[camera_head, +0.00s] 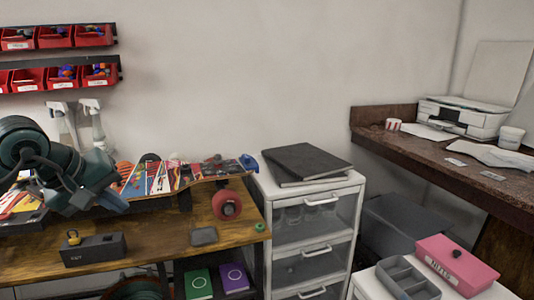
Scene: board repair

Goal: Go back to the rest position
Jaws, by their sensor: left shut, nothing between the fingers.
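My left arm comes in from the left edge in the head view. Its gripper (98,198) is shut and empty, above the left part of the wooden workbench (165,240). A skateboard deck (170,178) with colourful graphics lies raised above the bench, to the right of the gripper. My gripper and arm hide part of the bench and the deck's left side. Whether the gripper touches the deck cannot be told. My right gripper is not in view.
A dark box (94,250) and a small grey tray (204,236) sit on the bench front. Spray bottles (92,125) stand behind my arm. A white drawer unit (312,235) stands right of the bench. A pink box (457,262) is at lower right.

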